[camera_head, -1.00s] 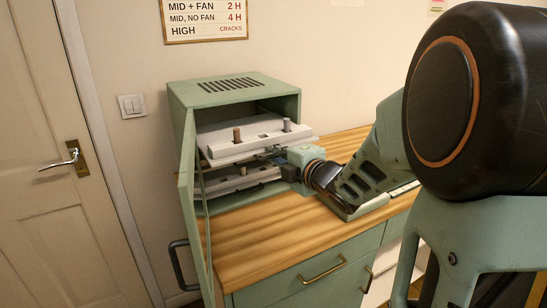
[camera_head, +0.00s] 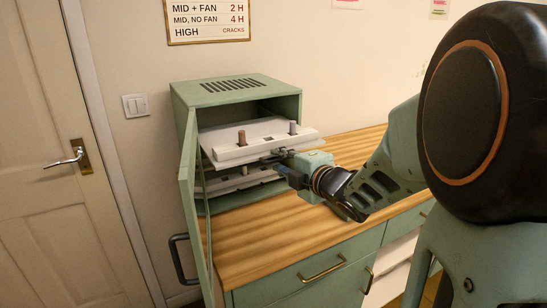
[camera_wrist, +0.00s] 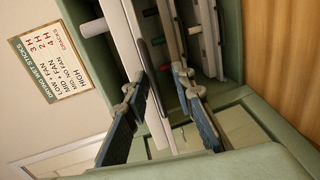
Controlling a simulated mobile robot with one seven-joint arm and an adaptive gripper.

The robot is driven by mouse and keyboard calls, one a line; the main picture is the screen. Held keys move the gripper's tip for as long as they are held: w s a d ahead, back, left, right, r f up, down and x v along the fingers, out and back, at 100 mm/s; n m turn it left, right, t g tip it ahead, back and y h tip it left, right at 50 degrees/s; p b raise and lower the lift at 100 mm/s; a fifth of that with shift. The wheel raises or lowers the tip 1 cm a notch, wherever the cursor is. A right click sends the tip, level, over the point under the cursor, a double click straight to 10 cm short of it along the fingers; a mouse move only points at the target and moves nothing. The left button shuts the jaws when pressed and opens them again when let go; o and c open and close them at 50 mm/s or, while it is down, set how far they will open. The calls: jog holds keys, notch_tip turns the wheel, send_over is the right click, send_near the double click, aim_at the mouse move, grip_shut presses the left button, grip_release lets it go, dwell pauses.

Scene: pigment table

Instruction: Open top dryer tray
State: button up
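The dryer (camera_head: 235,98) is a green box on the wooden counter, with its door (camera_head: 188,200) swung open at the left. The white top tray (camera_head: 232,153) sticks out of the dryer's front and carries a brown peg and a grey peg. A lower tray (camera_head: 236,183) sits below it, farther in. My gripper (camera_head: 272,157) is at the front of the top tray. In the wrist view my gripper (camera_wrist: 163,77) has its two fingers apart, on either side of the tray's front edge (camera_wrist: 150,90). A gap shows beside the right finger; contact is unclear.
The counter (camera_head: 265,232) is bare in front of the dryer. Green drawers with brass handles (camera_head: 322,268) are below it. A room door (camera_head: 45,190) stands at the left, and a sign (camera_head: 207,20) hangs above the dryer.

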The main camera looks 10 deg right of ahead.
jog(key=shift+r, duration=0.2)
jog(key=shift+s+d+r, duration=0.15)
jog(key=shift+s+d, duration=0.05)
jog(key=shift+s, duration=0.3)
jog(key=v, duration=0.6)
jog(key=shift+s, duration=0.4)
